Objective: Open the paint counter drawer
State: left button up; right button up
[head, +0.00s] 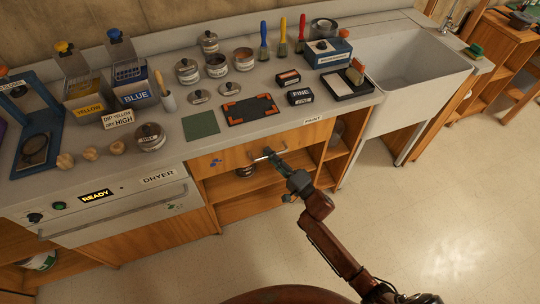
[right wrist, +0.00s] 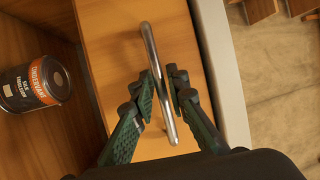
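The paint counter drawer (head: 229,161) has a wooden front just under the counter top, beside the PAINT label. It looks flush with the counter. Its metal bar handle (head: 268,154) also shows in the right wrist view (right wrist: 150,45), running between my fingers. My right gripper (head: 274,160) is at the handle. In the right wrist view its green-padded fingertips (right wrist: 163,88) close in on both sides of the bar and appear to grip it. The fingers hide a little of the bar. My left gripper is not in view.
The counter top (head: 290,122) holds tins, brushes and a dark tray (head: 250,109). An open shelf under the drawer holds a can (right wrist: 36,85). The dryer (head: 120,200) adjoins at left, the sink (head: 418,75) at right. The floor in front is clear.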

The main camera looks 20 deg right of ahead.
grip_shut()
dwell(0.4)
